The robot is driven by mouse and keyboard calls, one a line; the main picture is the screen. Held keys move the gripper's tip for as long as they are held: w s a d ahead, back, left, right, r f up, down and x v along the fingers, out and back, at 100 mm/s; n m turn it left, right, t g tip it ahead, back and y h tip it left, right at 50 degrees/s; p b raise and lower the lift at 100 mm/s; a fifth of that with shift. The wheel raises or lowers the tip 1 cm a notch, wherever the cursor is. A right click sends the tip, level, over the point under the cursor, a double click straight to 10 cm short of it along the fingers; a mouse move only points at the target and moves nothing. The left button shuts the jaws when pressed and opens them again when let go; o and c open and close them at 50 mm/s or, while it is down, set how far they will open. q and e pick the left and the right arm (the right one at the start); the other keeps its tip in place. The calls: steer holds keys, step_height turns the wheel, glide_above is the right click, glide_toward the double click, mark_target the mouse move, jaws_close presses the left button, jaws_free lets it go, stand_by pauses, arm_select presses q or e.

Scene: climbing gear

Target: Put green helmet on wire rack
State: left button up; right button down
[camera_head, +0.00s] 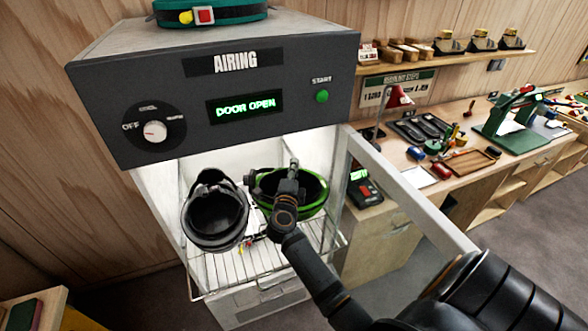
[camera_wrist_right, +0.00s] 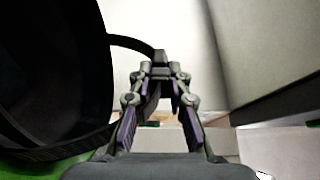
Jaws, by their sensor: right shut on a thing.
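The green helmet (camera_head: 316,207) is upside down in the open airing cabinet, its dark inside facing up. It is at the right part of the wire rack (camera_head: 238,274); I cannot tell whether it rests on the wires. My right gripper (camera_head: 292,170) reaches in from the front and is shut on the helmet, covering part of it. In the right wrist view the helmet's dark inside (camera_wrist_right: 50,75) fills the left, with a dark strap running to the gripper (camera_wrist_right: 160,72). My left gripper is not in view.
A black helmet (camera_head: 215,215) lies on the rack's left side. The cabinet door (camera_head: 410,190) stands open on the right, beside my arm. The cabinet display (camera_head: 245,106) reads DOOR OPEN. A workbench with tools (camera_head: 450,165) stands behind the door.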

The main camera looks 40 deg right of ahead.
steer(key=shift+f, duration=0.25)
steer(key=c, duration=1.2)
jaws_free()
steer(key=shift+f, duration=0.1)
steer(key=shift+s+a, duration=0.1)
steer(key=v, duration=0.7)
steer(key=shift+s+a, duration=0.1)
steer(key=shift+s, duration=0.1)
steer(key=shift+w, duration=0.1)
